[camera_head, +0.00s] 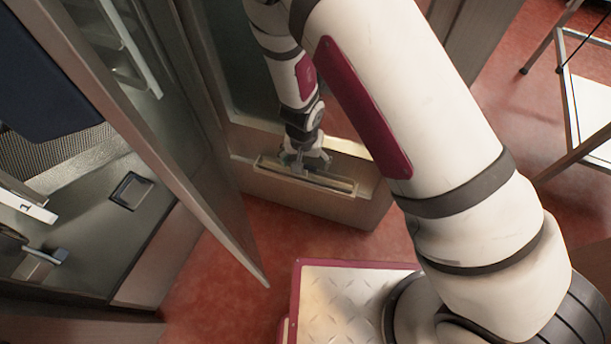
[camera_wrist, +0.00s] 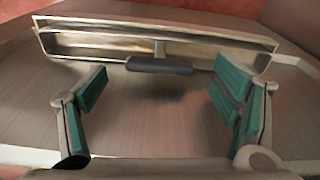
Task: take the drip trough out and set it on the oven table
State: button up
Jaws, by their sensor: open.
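The drip trough (camera_head: 338,184) is a long, shallow metal channel along the lower part of an open door panel. In the wrist view the trough (camera_wrist: 90,42) spans the top of the picture, with a dark rounded grip (camera_wrist: 160,66) at the middle of its near edge. My gripper (camera_head: 305,164) is at the trough in the head view and partly covers it. In the wrist view my gripper (camera_wrist: 160,85) is open, its green-padded fingers apart on either side of the grip and short of it. Nothing is between the fingers.
The door panel (camera_head: 300,197) carries the trough above the red floor (camera_head: 240,290). Another tall panel (camera_head: 165,165) stands open at the left, beside the cabinet interior. A metal-framed table (camera_head: 592,105) shows partly at the right edge. My arm covers much of the middle.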

jog(key=shift+w+f+b, duration=0.1)
jog(key=shift+f+b, duration=0.25)
jog(key=shift+f, duration=0.6)
jog(key=c, duration=1.7)
jog(key=shift+r, duration=0.1)
jog(key=shift+c, duration=0.2)
